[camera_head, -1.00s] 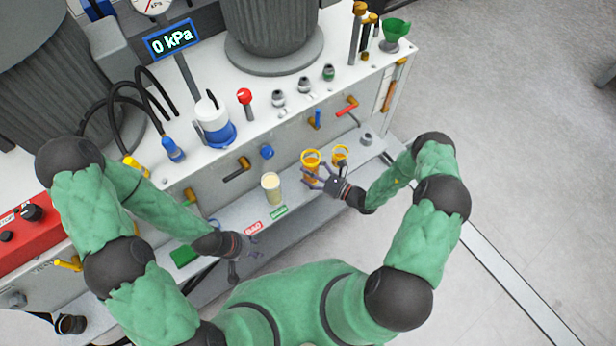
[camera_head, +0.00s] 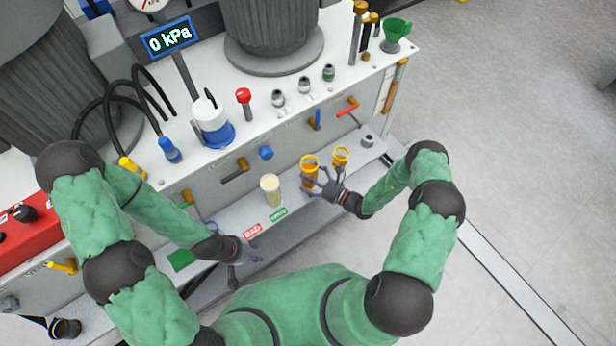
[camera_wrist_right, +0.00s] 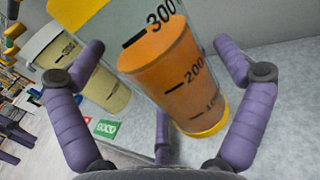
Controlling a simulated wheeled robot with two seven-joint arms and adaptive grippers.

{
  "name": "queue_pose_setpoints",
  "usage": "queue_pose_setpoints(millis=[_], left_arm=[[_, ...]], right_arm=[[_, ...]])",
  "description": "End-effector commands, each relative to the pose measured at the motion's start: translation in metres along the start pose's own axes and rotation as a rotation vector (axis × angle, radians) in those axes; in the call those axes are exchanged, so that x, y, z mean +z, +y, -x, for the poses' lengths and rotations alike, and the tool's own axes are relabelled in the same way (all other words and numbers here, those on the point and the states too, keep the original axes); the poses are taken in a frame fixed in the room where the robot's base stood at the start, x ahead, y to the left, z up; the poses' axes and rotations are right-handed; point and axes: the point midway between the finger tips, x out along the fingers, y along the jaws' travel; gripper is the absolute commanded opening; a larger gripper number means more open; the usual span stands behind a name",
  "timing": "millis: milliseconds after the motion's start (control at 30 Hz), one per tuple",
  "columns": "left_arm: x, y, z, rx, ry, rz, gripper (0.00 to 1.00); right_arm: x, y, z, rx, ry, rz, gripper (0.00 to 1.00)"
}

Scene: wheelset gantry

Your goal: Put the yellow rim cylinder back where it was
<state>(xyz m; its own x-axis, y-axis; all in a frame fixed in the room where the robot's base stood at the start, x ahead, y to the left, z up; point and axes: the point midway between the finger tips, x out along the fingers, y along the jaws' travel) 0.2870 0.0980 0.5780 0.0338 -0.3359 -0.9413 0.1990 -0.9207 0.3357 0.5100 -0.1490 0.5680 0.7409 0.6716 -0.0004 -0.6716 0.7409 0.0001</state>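A yellow-rimmed cylinder (camera_head: 310,174) with orange contents stands on the front shelf. In the right wrist view the cylinder (camera_wrist_right: 175,75) shows its volume marks and yellow foot. My right gripper (camera_head: 322,183) is at its near right side, its purple fingers spread on both sides with gaps to the glass, so it looks open. A second, smaller yellow-rimmed cylinder (camera_head: 341,158) stands behind it to the right. My left gripper (camera_head: 250,254) hangs at the shelf's front edge, away from the cylinders; its finger opening is unclear.
A cylinder with cream contents (camera_head: 271,190) stands left of the orange one. A red BAD label (camera_head: 252,230) and a green GOOD label (camera_head: 278,214) lie on the shelf (camera_head: 228,217). Taps and levers stick out of the cabinet front above the shelf.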

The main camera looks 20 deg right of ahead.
Motion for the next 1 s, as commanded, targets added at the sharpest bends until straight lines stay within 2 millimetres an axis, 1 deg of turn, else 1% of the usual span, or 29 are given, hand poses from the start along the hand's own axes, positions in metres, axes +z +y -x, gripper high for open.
queue_pose_setpoints(millis=[200,333,467,800,900,1000], left_arm=[[0.000,0.000,0.000,0.000,0.000,0.000,0.40],[0.000,0.002,0.004,0.000,0.000,0.000,0.40],[0.000,0.003,0.008,0.000,0.000,0.000,0.40],[0.001,0.008,0.022,0.000,0.000,0.000,0.40],[0.001,0.009,0.024,0.000,0.000,0.000,0.40],[0.001,0.009,0.025,0.000,0.000,0.000,0.40]], right_arm=[[0.000,0.000,0.000,0.000,0.000,0.000,1.00],[0.005,0.000,0.001,0.000,0.000,0.000,1.00],[0.004,-0.002,0.020,-0.005,0.001,-0.001,1.00],[0.004,-0.002,0.087,-0.005,0.001,-0.001,1.00],[0.004,-0.001,0.102,-0.003,0.001,0.000,1.00],[0.004,-0.001,0.112,-0.002,0.000,0.000,1.00]])
